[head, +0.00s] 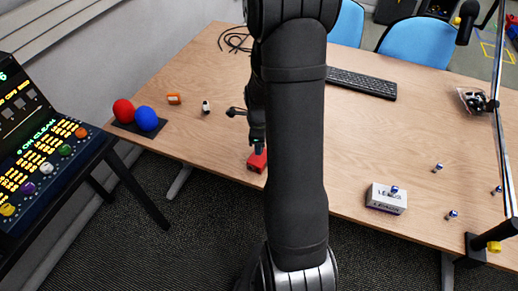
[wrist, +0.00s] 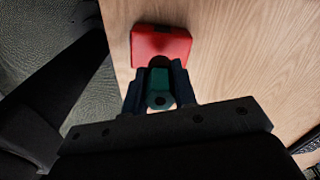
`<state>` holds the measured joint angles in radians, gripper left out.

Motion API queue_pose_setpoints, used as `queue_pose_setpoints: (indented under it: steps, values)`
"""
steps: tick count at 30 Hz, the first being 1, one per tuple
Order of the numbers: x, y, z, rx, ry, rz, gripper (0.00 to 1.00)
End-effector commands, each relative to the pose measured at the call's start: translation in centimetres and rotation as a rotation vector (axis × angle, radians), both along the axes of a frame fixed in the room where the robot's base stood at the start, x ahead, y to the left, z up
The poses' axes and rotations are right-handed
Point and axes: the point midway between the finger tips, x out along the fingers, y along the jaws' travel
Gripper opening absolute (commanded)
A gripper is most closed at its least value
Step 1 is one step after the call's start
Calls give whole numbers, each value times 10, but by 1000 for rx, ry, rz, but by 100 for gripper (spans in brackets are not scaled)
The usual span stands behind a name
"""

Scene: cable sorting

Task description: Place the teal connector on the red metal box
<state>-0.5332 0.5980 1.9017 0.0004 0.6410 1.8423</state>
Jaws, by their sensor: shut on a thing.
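The red metal box (wrist: 161,44) sits on the table near its front edge; in the head view the red box (head: 257,161) shows just left of my arm, partly hidden. My gripper (wrist: 158,84) is shut on the teal connector (wrist: 159,88), with a finger on either side of it. In the wrist view the connector overlaps the near edge of the red box. I cannot tell whether it touches the box. In the head view my gripper (head: 258,146) is right at the red box, and the connector cannot be made out.
The wooden table (head: 200,150) has free room around the red box. A small orange object (head: 173,99) and a small white item (head: 206,107) lie to the left. A white box (head: 386,198) stands to the right. A keyboard (head: 362,83) and a black cable (head: 235,40) lie further back.

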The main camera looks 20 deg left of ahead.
Motion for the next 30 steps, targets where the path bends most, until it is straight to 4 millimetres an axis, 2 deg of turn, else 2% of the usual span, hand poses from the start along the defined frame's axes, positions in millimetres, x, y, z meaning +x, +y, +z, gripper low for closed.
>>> queue_pose_setpoints:
  steps: [3,6,17,18,21,30]
  values:
    - [-1,-1,-18,-2,5,0,2]
    - [-1,-1,-27,-2,3,0,2]
    - [0,-1,-31,0,1,0,2]
    - [0,-1,-31,0,1,0,27]
    - [0,0,-31,0,0,0,47]
    - [0,0,-30,0,0,0,47]
